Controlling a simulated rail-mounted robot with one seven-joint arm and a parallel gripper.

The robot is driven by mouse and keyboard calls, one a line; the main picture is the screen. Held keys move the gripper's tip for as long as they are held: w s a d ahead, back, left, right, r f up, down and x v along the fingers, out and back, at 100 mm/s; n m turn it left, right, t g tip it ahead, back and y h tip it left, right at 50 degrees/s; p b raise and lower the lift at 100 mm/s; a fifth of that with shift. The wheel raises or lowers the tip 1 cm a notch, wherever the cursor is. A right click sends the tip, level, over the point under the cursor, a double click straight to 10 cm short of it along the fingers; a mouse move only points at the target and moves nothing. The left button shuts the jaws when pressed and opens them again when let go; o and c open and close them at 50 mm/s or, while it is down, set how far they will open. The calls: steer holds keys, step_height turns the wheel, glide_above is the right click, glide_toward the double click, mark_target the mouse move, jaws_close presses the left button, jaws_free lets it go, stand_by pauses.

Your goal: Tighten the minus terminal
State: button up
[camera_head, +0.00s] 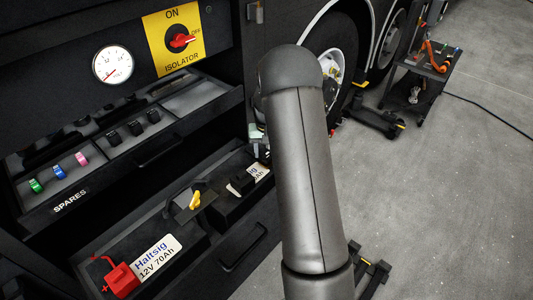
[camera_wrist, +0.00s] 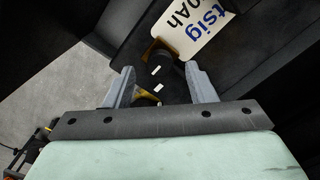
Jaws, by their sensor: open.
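In the wrist view my gripper (camera_wrist: 160,80) is open, its two grey fingers spread apart. Between and beyond them is a dark terminal fitting (camera_wrist: 172,68) with white marks and a brass-coloured piece (camera_wrist: 158,48) beside it. I cannot tell whether the fingers touch it, and no plus or minus sign is readable. A battery label (camera_wrist: 195,25) lies just beyond. In the head view the battery (camera_head: 150,262) has a red terminal cover (camera_head: 121,281) at its left end; a second label (camera_head: 258,172) is partly hidden. My arm hides the fingers there.
A yellow-handled part (camera_head: 195,200) and a black block (camera_head: 242,184) stand on the battery tray. Above is an open SPARES drawer (camera_head: 150,150) with coloured fuses. The isolator switch (camera_head: 181,40) and volt gauge (camera_head: 113,65) are on the panel. A tool cart (camera_head: 432,60) stands far right.

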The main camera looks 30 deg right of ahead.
steer(key=shift+f, duration=1.05)
steer(key=c, duration=1)
steer(key=shift+o, duration=0.2)
